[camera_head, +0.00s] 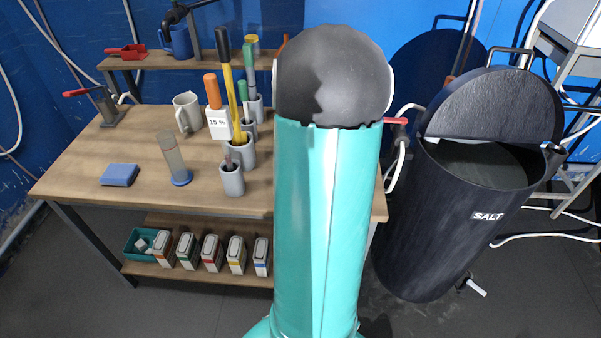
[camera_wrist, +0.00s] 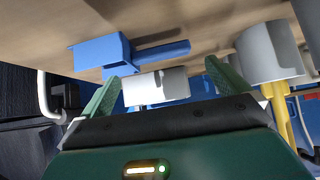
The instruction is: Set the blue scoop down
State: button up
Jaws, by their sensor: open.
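The blue scoop (camera_wrist: 100,52) lies on the wooden tabletop in the wrist view, its handle (camera_wrist: 160,50) pointing right. It appears to rest on the wood. My gripper (camera_wrist: 162,74) is open, its two green fingers apart, and nothing is held between them. The scoop is beyond the fingertips, apart from them and toward the upper left of the wrist view. In the head view my teal arm covers the middle of the scene, and neither the scoop nor my gripper shows there.
Grey holders (camera_head: 232,180) with tools stand left of my arm on the table. A measuring cylinder (camera_head: 173,158), blue sponge (camera_head: 118,174) and mug (camera_head: 187,113) are further left. The black salt bin (camera_head: 440,220) stands right. In the wrist view a grey cup (camera_wrist: 268,52) is nearby.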

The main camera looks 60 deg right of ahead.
jog(key=shift+v, duration=2.45)
jog(key=w+a+r+n+t+y, duration=0.1)
jog(key=w+a+r+n+y, duration=0.3)
jog(key=a, duration=0.6)
jog(key=w+a+r+n+t, duration=0.2)
jog(key=w+a+r, duration=0.45)
jog(key=a, duration=0.25)
jog(key=s+a+r+n+y, duration=0.2)
jog(key=s+a+r+n, duration=0.1)
jog(key=a, duration=0.7)
jog(key=s+a+r+n+g+y, duration=0.1)
jog(key=s+a+r+n+y, duration=0.1)
jog(key=s+a, duration=0.4)
jog(key=a+r+n, duration=0.1)
jog(key=a+r, duration=0.1)
jog(key=a, duration=0.2)
jog(key=shift+a+r+n, duration=0.3)
jog(key=shift+a+r, duration=0.05)
jog(key=shift+r, duration=0.05)
